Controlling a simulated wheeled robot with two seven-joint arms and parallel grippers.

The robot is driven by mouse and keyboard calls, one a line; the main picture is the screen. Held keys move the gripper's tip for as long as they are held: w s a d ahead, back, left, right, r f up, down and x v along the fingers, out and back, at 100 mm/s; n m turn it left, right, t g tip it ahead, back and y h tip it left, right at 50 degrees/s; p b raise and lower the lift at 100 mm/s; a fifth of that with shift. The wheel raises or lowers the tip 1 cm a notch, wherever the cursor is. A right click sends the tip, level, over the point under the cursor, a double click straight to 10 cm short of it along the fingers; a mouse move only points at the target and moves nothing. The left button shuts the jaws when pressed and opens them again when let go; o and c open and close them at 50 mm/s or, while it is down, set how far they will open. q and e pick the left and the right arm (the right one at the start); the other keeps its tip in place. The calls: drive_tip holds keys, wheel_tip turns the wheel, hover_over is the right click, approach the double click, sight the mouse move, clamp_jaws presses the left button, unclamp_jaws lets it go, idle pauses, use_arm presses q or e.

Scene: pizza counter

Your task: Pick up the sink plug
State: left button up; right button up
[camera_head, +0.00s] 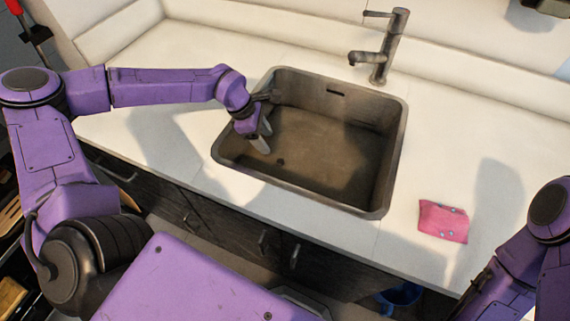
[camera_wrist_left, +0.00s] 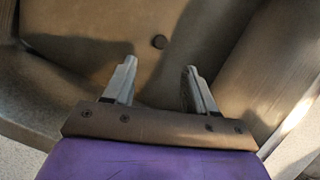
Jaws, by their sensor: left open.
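My left gripper (camera_head: 264,139) reaches down into the left part of the sink. Its two fingers (camera_wrist_left: 159,66) are spread and empty, apart from the plug. My right gripper is out of view; only part of my right arm shows at the right edge.
The metal sink (camera_head: 393,165) is set in a white counter (camera_head: 180,140), its walls close around my left gripper. A grey faucet (camera_head: 383,55) stands behind it. A pink cloth (camera_head: 443,221) lies on the counter to the right. The sink's middle and right are empty.

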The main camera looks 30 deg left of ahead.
sight(279, 161)
use_arm(q)
drive_tip(key=p+x, duration=0.1)
drive_tip(key=x, duration=0.9)
drive_tip(key=shift+s+a+f+p, duration=0.1)
drive_tip(key=shift+a+f+p, duration=0.05)
drive_tip(key=shift+f+p, duration=0.15)
drive_tip(key=shift+f, duration=0.2)
clamp_jaws()
